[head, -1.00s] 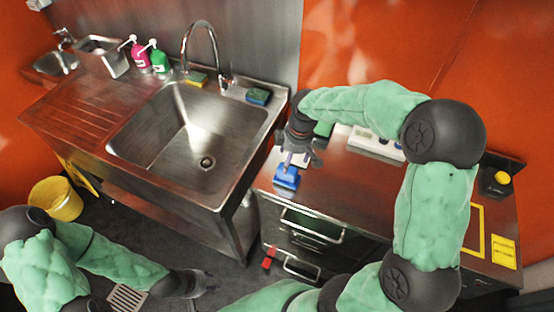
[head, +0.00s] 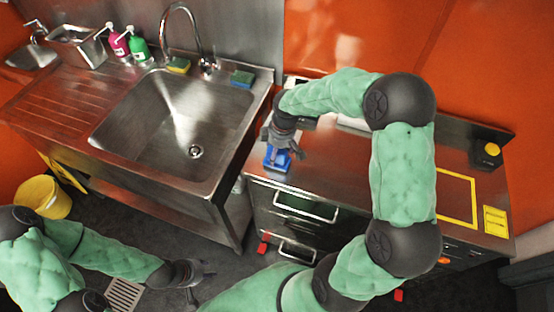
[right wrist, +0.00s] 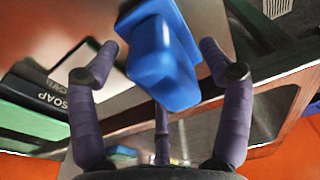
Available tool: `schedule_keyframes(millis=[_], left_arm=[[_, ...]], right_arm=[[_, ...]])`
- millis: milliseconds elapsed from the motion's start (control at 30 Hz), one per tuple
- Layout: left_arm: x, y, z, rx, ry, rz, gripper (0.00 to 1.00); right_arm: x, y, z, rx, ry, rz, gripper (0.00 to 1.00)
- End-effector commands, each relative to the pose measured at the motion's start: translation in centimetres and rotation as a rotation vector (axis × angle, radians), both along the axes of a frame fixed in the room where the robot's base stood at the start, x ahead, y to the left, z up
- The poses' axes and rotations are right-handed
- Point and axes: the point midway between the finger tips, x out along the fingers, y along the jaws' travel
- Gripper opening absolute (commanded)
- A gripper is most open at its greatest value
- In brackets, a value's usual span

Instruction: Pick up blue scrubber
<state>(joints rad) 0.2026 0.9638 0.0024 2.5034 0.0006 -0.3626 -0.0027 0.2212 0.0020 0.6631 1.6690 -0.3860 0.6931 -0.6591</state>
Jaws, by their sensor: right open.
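The blue scrubber (head: 270,157) lies near the front left edge of the metal counter, just right of the sink. My right gripper (head: 282,153) is over it from above and partly hides it in the head view. In the right wrist view the scrubber (right wrist: 165,62) shows as a blue block between the spread fingers, with visible gaps on both sides. The right gripper is open. My left gripper (head: 192,284) hangs low over the floor, far from the scrubber, and its fingers are too small to read.
The metal sink (head: 180,125) is left of the counter. A blue-green sponge (head: 242,77) and a yellow-green sponge (head: 178,65) lie on its back rim, near the tap. Pink (head: 118,44) and green (head: 138,46) bottles stand further left. The counter's middle (head: 340,165) is clear.

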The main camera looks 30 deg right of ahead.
Motion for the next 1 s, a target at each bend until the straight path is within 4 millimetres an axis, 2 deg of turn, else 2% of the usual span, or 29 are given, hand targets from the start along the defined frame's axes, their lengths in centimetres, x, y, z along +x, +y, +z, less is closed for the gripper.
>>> schedule_keyframes(millis=[100,300,333,500,533,567,1000], left_arm=[[0.00,0.00,-0.36,0.000,0.000,0.000,0.40],[0.00,0.00,-0.29,0.000,0.000,0.000,0.40],[0.01,0.00,-0.29,0.000,0.000,0.000,0.40],[0.01,0.00,-0.29,0.000,0.000,0.000,0.40],[0.01,0.01,-0.29,0.000,0.000,0.000,0.40],[0.00,0.00,-0.29,0.000,0.000,0.000,0.40],[0.01,-0.01,-0.17,0.000,0.000,0.000,0.40]], right_arm=[[0.10,0.07,-1.18,0.001,-0.001,-0.001,0.79],[0.13,0.09,-1.20,0.000,-0.001,0.000,0.79],[0.13,0.09,-1.19,0.000,-0.001,0.000,0.76],[0.11,0.11,-1.21,0.001,-0.001,0.000,0.28],[0.10,0.13,-1.23,0.001,-0.001,0.000,0.20],[0.09,0.13,-1.25,0.000,0.000,0.000,0.16],[0.01,0.19,-0.85,0.001,0.002,0.001,0.15]])
